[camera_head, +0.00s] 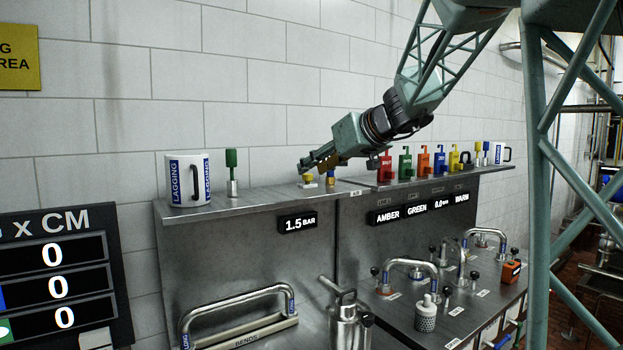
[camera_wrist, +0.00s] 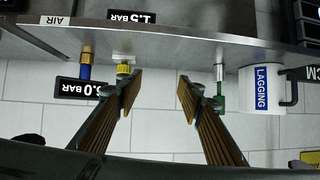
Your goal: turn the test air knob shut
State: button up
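A small yellow knob on a white base (camera_head: 307,180) stands on the steel shelf, and it also shows in the wrist view (camera_wrist: 123,69). A blue and brass fitting (camera_head: 331,177) stands just right of it, nearer the AIR label (camera_wrist: 45,21); it also shows in the wrist view (camera_wrist: 86,66). I cannot tell from the markings which one is the test air knob. My gripper (camera_wrist: 158,86) is open, with nothing between its fingers. In the head view my gripper (camera_head: 308,162) is just above the yellow knob. In the upside-down wrist view its left finger overlaps the yellow knob's edge.
Several coloured tagged pieces (camera_head: 405,165) line the shelf to the right. A display reads 1.5 BAR (camera_head: 299,223). The wall is close behind.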

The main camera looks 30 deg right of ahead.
jog(key=t+h, duration=0.1)
send_near(310, 175)
jog(key=v, duration=0.4)
jog(key=shift+w+d+r, duration=0.1)
jog(key=shift+w+r, duration=0.05)
jog(key=shift+w, duration=0.1)
jog(key=shift+w, duration=0.2)
jog(key=shift+x, duration=6.8)
jog(key=shift+c, duration=0.6)
jog(key=c, duration=0.8)
